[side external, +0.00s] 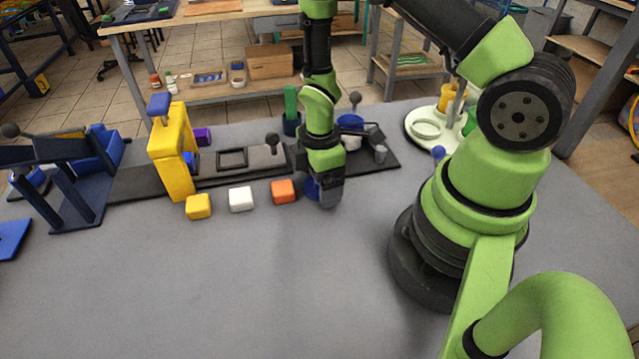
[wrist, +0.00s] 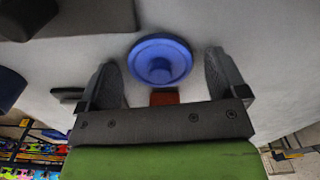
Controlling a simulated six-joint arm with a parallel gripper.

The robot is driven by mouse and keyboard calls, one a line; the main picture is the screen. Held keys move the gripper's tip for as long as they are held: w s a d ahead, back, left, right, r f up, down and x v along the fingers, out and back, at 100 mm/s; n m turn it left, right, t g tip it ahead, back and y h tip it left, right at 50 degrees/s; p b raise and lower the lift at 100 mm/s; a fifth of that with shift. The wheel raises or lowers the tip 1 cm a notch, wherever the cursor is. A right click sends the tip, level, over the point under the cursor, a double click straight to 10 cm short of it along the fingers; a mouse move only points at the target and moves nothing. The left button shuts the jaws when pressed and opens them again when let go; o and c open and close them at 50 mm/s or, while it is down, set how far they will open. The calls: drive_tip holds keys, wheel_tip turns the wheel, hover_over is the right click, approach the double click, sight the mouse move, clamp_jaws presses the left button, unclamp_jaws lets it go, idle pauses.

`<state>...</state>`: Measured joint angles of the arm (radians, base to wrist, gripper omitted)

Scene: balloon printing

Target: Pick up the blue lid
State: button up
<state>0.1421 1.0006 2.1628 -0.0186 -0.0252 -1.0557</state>
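The blue lid (wrist: 160,60) shows in the wrist view as a round disc with a raised knob in its middle. It lies on the grey table between and just beyond my two fingers. My gripper (wrist: 163,75) is open, with one finger on each side of the lid and gaps between. In the side view my gripper (side external: 328,198) points down close over the table, and the lid (side external: 311,188) is mostly hidden behind it. Only a blue part of the lid shows at the gripper's left.
Orange (side external: 284,191), white (side external: 241,199) and yellow (side external: 199,207) blocks stand in a row left of my gripper. A dark platform (side external: 375,150) lies behind it, and a yellow press frame (side external: 172,150) stands farther left. The front of the table (side external: 220,290) is clear.

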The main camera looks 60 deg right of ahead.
drive_tip(key=c, duration=0.7)
drive_tip(key=shift+c, duration=0.2)
drive_tip(key=shift+r, duration=0.1)
drive_tip(key=shift+r, duration=0.2)
wheel_tip(320, 180, up, 9)
drive_tip(key=d+r+m, duration=0.4)
drive_tip(key=d+m, duration=0.3)
drive_tip(key=d, duration=0.6)
drive_tip(key=shift+w+d+f, duration=0.1)
drive_tip(key=shift+w+f, duration=0.1)
drive_tip(key=shift+f, duration=1.3)
drive_tip(key=shift+w+d+f, duration=0.1)
drive_tip(key=shift+w+f, duration=0.05)
drive_tip(key=shift+f, duration=1.3)
